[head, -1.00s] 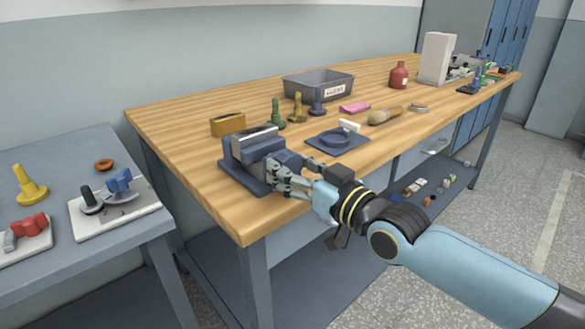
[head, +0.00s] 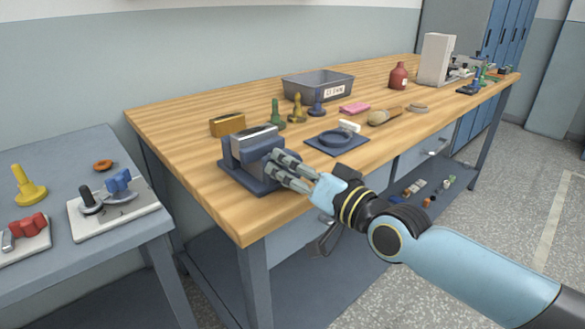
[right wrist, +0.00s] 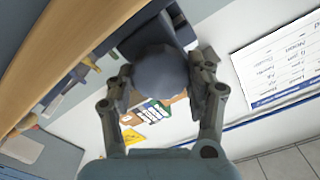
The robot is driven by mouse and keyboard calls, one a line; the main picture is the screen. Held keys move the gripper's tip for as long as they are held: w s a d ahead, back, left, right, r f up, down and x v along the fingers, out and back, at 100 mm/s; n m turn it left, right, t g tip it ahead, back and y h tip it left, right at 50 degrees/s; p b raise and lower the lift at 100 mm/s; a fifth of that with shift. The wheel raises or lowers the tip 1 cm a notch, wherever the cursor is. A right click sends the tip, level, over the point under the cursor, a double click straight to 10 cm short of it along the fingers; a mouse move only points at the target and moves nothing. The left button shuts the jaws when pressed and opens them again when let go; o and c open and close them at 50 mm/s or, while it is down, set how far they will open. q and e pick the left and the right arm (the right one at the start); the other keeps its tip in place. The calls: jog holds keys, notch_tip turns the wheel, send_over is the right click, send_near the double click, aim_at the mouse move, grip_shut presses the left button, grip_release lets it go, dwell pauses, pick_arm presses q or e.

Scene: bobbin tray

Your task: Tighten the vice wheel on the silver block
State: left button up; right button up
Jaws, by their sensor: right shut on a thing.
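The blue vice (head: 238,173) stands near the front edge of the wooden bench in the head view. The silver block (head: 256,137) sits at its top, between the jaws. My right gripper (head: 280,168) reaches in from the right, its fingers at the front of the vice. In the right wrist view its fingers (right wrist: 163,85) are on both sides of the round blue-grey vice wheel (right wrist: 160,72), shut on it. My left gripper is not in view.
A blue dish on a plate (head: 335,140) lies just right of the vice. A tan block (head: 227,124) and several bobbin-like pegs (head: 298,108) stand behind it, before a grey bin (head: 318,85). A grey side table (head: 70,190) with parts is at left.

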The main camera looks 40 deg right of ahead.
dwell(0.3)
jog(key=o, duration=1.2)
jog(key=shift+c, duration=0.2)
jog(key=shift+s, duration=0.1)
jog(key=s+d, duration=0.1)
jog(key=s, duration=1)
jog(key=shift+s, duration=0.4)
